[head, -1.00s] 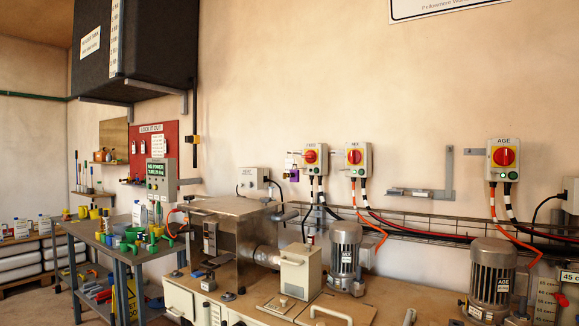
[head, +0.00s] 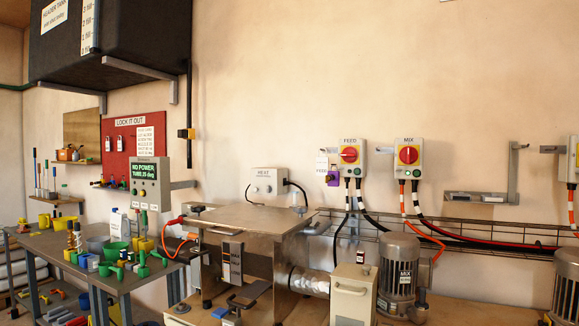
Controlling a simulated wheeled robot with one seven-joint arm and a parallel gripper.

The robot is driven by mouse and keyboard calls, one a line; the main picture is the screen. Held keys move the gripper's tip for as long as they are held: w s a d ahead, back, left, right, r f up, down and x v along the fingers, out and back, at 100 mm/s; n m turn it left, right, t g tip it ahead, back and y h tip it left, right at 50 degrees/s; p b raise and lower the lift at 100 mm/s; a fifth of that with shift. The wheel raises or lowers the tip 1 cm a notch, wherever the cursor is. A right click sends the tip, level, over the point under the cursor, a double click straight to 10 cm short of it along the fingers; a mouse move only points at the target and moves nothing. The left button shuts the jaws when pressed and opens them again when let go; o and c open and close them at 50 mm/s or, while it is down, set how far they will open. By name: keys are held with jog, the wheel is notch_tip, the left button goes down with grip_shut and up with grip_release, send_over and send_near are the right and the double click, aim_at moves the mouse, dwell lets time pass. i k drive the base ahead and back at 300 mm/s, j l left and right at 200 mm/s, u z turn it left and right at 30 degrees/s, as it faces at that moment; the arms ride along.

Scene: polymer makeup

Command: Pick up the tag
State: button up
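A small white tag (head: 321,161) with dark lettering hangs at the left side of the FEED switch box (head: 349,155) on the wall. A purple padlock-like piece (head: 332,179) is just below and right of it. Two small white items (head: 119,143) hang on the red LOCK IT OUT board (head: 135,147); I cannot tell whether they are tags or padlocks. My gripper is not in view.
A metal box machine (head: 250,220) and the MIX motor (head: 398,275) stand on the bench below the switches. A cluttered grey table (head: 60,245) is at the left. A wire cable tray (head: 470,232) runs along the wall. The wall between is bare.

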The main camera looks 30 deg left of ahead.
aim_at(322, 162)
jog(key=j, duration=0.95)
jog(key=i+j, duration=0.15)
jog(key=j, duration=0.85)
